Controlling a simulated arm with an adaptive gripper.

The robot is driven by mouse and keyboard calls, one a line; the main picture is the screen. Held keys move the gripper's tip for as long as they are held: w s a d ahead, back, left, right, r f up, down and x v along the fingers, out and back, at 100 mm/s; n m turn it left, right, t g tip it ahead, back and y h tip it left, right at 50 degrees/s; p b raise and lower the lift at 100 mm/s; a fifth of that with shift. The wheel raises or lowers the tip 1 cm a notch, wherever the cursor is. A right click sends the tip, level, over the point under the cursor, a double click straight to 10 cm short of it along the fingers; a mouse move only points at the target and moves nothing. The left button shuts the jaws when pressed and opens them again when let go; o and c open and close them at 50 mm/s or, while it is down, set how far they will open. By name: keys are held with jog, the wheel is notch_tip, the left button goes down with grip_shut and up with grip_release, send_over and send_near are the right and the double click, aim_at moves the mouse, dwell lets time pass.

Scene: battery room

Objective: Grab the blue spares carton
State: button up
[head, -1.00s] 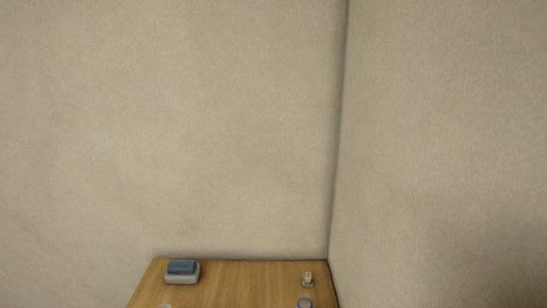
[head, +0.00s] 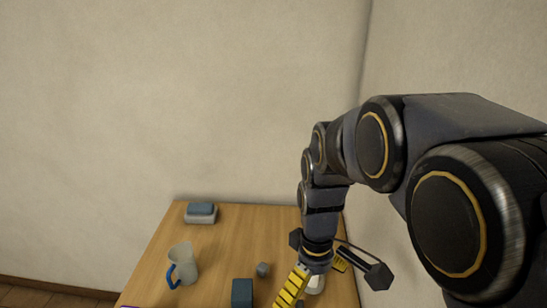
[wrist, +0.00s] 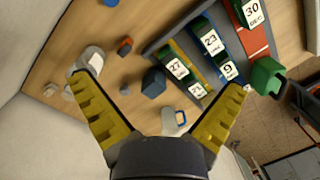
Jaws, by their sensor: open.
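A dark blue box, which looks like the blue spares carton (head: 242,292), stands on the wooden table near the bottom edge of the head view. It also shows in the wrist view (wrist: 153,84), upper middle, between my spread fingers and beyond them. My gripper (wrist: 160,88) is open and empty, with ribbed yellow fingers wide apart. In the head view the gripper is to the right of the carton, partly cut off by the frame. Nothing is seen touching the carton.
A mug (head: 183,262) with a blue handle stands left of the carton. A small grey block (head: 262,269) is close by. A compartmented tray (wrist: 187,75) with numbered labels lies beside the carton. Walls stand behind and right.

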jog(key=w+a+f+n, duration=0.4)
jog(key=w+a+f, duration=0.2)
jog(key=w, duration=0.1)
jog(key=n, duration=0.6)
send_over(241, 289)
jog(key=shift+t, duration=0.3)
jog(key=f, duration=0.9)
jog(key=shift+d+f, duration=0.2)
jog(key=shift+f, duration=0.15)
jog(key=shift+a+f, duration=0.15)
jog(key=shift+f, duration=0.5)
notch_tip(241, 289, down, 7)
jog(key=shift+r, duration=0.1)
jog(key=c, duration=1.1)
